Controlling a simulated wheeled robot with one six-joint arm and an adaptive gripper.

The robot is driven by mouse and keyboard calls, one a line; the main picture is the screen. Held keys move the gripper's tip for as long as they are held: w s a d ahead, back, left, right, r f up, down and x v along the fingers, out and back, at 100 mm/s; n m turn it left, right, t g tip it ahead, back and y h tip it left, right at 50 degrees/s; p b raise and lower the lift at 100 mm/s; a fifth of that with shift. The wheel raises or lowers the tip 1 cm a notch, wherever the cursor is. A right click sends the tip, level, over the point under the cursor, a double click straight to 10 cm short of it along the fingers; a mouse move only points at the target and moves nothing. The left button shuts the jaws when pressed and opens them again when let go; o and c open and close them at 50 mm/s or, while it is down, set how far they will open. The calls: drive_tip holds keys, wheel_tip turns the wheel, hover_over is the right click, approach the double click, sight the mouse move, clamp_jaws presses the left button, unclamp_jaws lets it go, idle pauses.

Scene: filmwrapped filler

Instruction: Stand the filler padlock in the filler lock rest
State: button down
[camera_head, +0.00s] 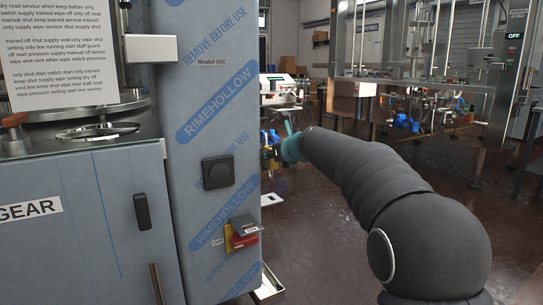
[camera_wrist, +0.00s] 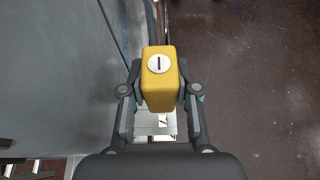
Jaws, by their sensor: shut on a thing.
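The filler padlock shows in the wrist view as a yellow block (camera_wrist: 159,92) with a white round face and a dark keyhole slot. My gripper (camera_wrist: 160,82) is shut on it, with one finger on each side. The padlock hides what lies directly beneath it. A pale grey and white surface (camera_wrist: 152,131) shows just below and behind the padlock; I cannot tell whether it is the lock rest. In the head view my arm reaches away toward the machine's right edge, and the gripper and padlock cannot be made out clearly there.
The film-wrapped cabinet (camera_head: 213,130) stands at the left, close beside my arm. The dark floor (camera_head: 320,240) to the right is open.

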drive_tip(key=shift+s+d+r, duration=0.1)
drive_tip(key=shift+r, duration=0.1)
wheel_tip(320, 180, down, 10)
drive_tip(key=b, duration=0.7)
idle(0.7)
drive_tip(key=shift+f, duration=0.3)
idle(1.2)
drive_tip(key=c, duration=0.8)
unclamp_jaws()
drive_tip(key=shift+o, duration=0.2)
